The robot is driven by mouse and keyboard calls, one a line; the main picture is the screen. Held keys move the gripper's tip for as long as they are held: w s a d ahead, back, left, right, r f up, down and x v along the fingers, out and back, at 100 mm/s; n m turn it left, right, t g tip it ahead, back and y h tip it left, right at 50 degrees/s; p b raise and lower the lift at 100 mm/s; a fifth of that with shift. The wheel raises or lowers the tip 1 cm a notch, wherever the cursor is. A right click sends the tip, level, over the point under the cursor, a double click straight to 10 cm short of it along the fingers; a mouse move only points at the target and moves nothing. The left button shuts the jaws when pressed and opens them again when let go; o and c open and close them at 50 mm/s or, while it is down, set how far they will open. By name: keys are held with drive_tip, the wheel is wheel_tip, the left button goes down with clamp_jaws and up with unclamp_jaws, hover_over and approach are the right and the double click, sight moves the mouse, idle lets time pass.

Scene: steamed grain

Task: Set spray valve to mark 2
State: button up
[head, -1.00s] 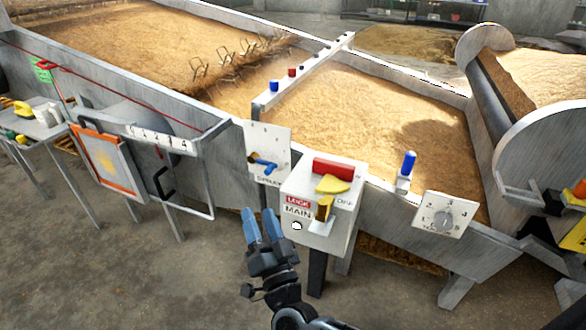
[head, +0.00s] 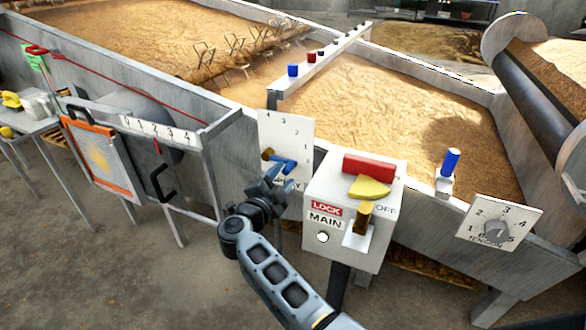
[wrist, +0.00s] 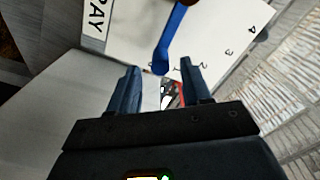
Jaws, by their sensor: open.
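The spray valve is a white plate (head: 303,125) with marks 1 to 4, fixed to the grain bed's side wall. Its blue lever (head: 283,162) sits on a brass pivot and points right and slightly down, just below mark 1. My gripper (head: 280,181) is at the plate's lower part, close to the lever. In the wrist view, the blue lever (wrist: 172,42) comes down with its end between, or just ahead of, the fingertips of my open gripper (wrist: 160,78). Marks 3 and 4 show to its right. I cannot tell whether a finger touches it.
A main lock box (head: 335,240) with a red block (head: 368,166) and yellow handle stands just right of my gripper. A gate panel with a black handle (head: 161,183) is to the left. A tension dial (head: 497,230) is at the far right. The floor at left is open.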

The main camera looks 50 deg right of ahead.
sight(286, 173)
drive_tip(key=shift+b+x, duration=0.6)
drive_tip(key=shift+x, duration=2)
drive_tip(key=shift+c, duration=0.3)
clamp_jaws()
drive_tip(key=shift+f, duration=0.1)
